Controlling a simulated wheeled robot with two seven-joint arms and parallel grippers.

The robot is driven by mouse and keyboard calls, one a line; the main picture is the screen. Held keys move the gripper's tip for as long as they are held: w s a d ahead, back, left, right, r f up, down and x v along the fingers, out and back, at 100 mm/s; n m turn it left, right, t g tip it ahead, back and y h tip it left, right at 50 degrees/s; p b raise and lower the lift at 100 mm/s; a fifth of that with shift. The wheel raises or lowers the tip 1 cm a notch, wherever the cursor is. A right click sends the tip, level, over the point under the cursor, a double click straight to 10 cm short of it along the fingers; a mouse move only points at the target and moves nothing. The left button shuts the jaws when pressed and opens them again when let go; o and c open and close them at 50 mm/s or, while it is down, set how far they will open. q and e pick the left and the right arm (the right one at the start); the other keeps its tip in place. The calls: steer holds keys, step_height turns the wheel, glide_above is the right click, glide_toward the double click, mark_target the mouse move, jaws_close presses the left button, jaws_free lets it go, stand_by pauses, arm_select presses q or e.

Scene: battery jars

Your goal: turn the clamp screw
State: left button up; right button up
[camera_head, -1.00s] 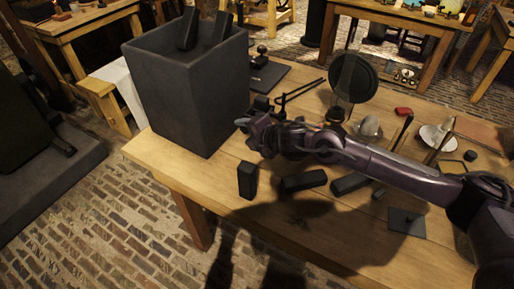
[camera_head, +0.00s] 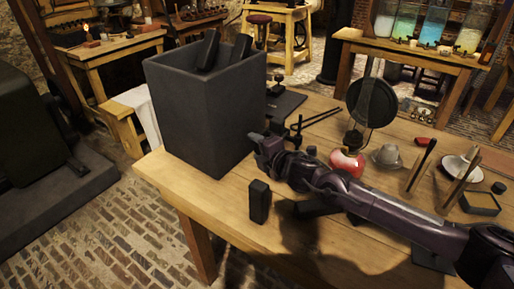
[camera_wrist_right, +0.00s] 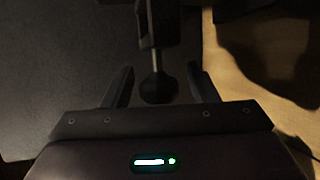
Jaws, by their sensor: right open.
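In the right wrist view, the dark clamp screw (camera_wrist_right: 157,62) ends in a rounded knob (camera_wrist_right: 158,88) between the two fingers of my right gripper (camera_wrist_right: 159,88). The fingers are open, with a gap visible on each side of the knob. The dark clamp body (camera_wrist_right: 158,12) is at the top of that view, its outline lost in shadow. In the head view, my right gripper (camera_head: 262,143) is at the near right side of the tall dark box (camera_head: 195,120). I cannot make out the screw there. My left gripper is not in view.
An upright black block (camera_head: 259,201) stands near the table's front edge. Further dark blocks lie partly behind my right forearm. A red round object (camera_head: 347,163), a grey domed object (camera_head: 388,156) and a black disc on a stand (camera_head: 372,102) are beyond the arm. Bare wood (camera_head: 215,190) shows at front left.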

steer(key=shift+w+a, duration=0.1)
steer(key=shift+w, duration=0.15)
